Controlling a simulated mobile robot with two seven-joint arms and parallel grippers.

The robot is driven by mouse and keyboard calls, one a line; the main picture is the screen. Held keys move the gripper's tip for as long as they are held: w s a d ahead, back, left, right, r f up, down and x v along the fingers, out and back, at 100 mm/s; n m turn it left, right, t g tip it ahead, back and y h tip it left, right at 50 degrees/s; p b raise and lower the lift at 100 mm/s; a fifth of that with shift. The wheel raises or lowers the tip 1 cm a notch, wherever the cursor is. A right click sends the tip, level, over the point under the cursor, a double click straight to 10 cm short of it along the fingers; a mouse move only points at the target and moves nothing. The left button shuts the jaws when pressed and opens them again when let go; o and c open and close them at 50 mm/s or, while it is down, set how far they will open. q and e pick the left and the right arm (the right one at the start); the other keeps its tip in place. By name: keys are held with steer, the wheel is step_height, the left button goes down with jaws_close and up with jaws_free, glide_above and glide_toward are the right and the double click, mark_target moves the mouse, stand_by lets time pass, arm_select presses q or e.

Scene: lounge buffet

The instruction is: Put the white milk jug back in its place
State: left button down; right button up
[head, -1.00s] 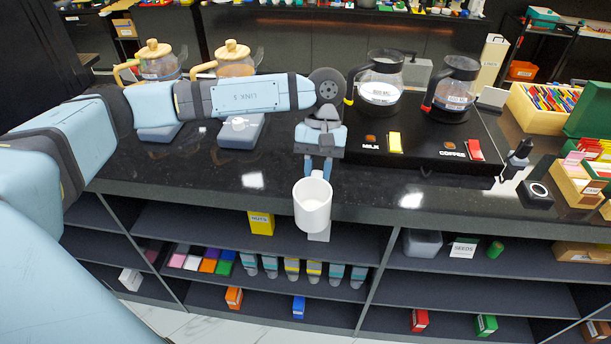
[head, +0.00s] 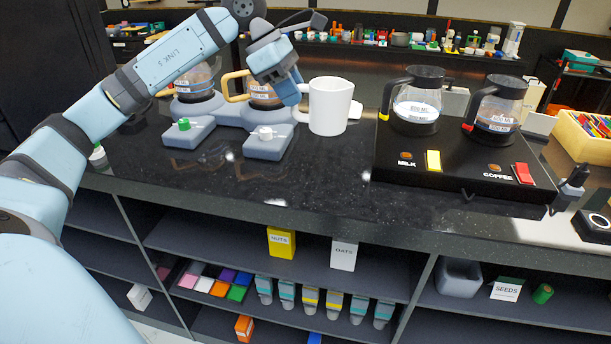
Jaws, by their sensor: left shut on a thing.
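The white milk jug (head: 330,107) is upright in the head view, over or at the black counter left of the warmer; I cannot tell whether its base touches the counter. My left gripper (head: 297,97) is shut on the jug's handle at its left side. The black warmer (head: 455,168) carries a glass pot (head: 416,110) behind its MILK label and another glass pot (head: 495,115) behind its COFFEE label. My right gripper is not in view.
Two grey-blue dispensers (head: 268,143) with wooden-handled glass pots stand left of the jug. The counter front (head: 310,187) is clear. Shelves below hold a yellow NUTS box (head: 281,243) and a white OATS box (head: 343,254). A small grinder-like tool (head: 572,186) stands at right.

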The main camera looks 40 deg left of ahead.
arm_select(q)
step_height(320, 180, down, 16)
steer(key=shift+f+p, duration=0.1)
steer(key=shift+p, duration=0.65)
steer(key=shift+f, duration=0.25)
steer(key=c, duration=0.9)
jaws_free()
